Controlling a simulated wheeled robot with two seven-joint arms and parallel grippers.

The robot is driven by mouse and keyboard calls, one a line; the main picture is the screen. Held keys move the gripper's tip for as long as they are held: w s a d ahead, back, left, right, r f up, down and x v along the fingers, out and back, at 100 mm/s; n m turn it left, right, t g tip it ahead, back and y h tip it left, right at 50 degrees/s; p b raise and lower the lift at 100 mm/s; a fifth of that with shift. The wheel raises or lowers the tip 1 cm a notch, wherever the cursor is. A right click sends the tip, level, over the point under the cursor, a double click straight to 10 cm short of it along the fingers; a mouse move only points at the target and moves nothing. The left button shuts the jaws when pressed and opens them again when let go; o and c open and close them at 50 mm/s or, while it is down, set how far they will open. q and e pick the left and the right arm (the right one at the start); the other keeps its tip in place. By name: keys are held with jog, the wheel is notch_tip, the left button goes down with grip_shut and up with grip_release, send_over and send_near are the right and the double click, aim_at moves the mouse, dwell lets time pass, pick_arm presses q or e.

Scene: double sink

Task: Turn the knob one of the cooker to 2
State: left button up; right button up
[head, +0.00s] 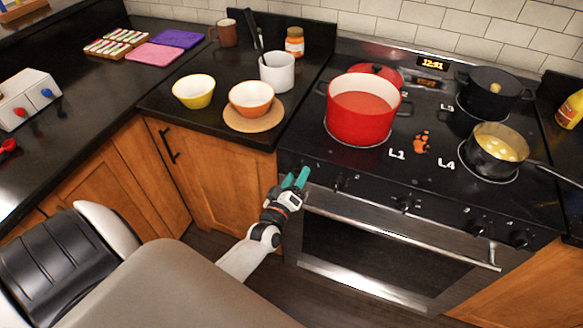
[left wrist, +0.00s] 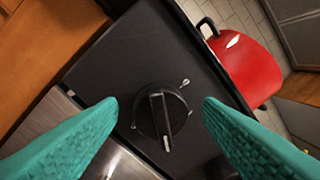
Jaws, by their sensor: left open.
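The cooker (head: 440,160) has a black top and a row of black knobs along its front panel. My left gripper (head: 296,179) is at the left end of that panel, and its teal fingers are open. In the left wrist view, a round black knob (left wrist: 162,116) with a raised bar and a light pointer mark lies between and beyond the two fingertips (left wrist: 160,103). I cannot tell whether the fingers touch it. In the head view this knob is largely hidden by the fingers. Another knob (head: 340,182) shows just to the right. My right gripper is not in view.
A red pot (head: 360,117) stands on the front left burner, above the knobs. A pan (head: 495,150) and a dark pot (head: 492,94) stand on the right burners. The oven handle (head: 400,232) runs below the knobs. Bowls (head: 251,98) sit on the left counter.

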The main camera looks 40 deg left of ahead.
pick_arm(q)
jog(key=b+v, duration=0.2)
jog(key=v, duration=1)
jog(key=shift+f, duration=0.1)
jog(key=s+d+f+m+g+h, duration=0.1)
jog(key=s+d+f+m+g, duration=0.15)
jog(key=f, duration=0.55)
jog(key=s+d+f+m+g+h, duration=0.2)
jog(key=s+f+g, duration=0.1)
jog(key=f, duration=0.6)
jog(key=s+d+f+m+g+h, duration=0.1)
jog(key=s+d+f+m+g, duration=0.15)
jog(key=f, duration=0.55)
jog(key=s+f+m+g, duration=0.3)
jog(key=s+f, duration=0.4)
jog(key=s, duration=0.5)
jog(key=s+f+m+g, duration=0.4)
jog(key=s+f+g, duration=0.2)
jog(key=s, duration=0.6)
notch_tip(320, 180, down, 2)
jog(key=shift+a+f+m, duration=0.15)
jog(key=shift+m, duration=0.15)
